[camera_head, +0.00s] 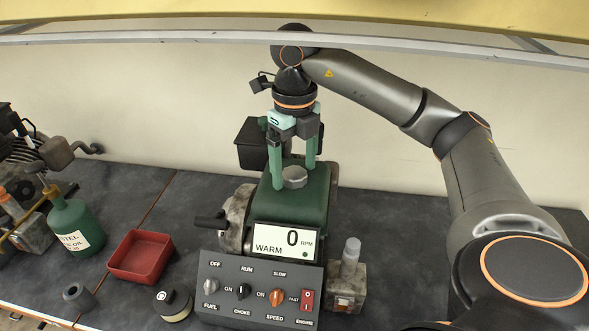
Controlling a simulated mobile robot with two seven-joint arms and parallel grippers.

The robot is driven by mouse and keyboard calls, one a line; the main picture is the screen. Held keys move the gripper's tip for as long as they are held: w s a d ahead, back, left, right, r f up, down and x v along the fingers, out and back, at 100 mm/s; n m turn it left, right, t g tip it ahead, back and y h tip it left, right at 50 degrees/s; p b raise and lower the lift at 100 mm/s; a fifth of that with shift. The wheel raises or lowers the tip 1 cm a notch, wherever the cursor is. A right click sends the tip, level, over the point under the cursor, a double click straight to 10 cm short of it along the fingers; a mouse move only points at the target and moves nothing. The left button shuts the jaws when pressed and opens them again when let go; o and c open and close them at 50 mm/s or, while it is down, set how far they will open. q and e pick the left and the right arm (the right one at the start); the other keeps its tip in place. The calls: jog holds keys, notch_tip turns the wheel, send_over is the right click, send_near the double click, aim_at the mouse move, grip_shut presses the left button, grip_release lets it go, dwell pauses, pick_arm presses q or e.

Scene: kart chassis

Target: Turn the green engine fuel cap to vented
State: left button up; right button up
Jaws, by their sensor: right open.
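The green engine (300,205) stands on the dark bench, its green tank on top. Its grey fuel cap (294,178) sits on the tank top. Any vent marking on the cap is too small to read. My right gripper (294,171) points down from above with its green fingers apart, one on each side of the cap. I cannot tell whether the fingers touch the cap or tank. My left gripper is not in view.
The control panel (258,287) with knobs and a red switch is in front, below a display (286,241) reading 0 RPM and WARM. A yellow beam (300,10) crosses the top.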

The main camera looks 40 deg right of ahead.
jog(key=shift+f, duration=0.1)
jog(key=c, duration=1.4)
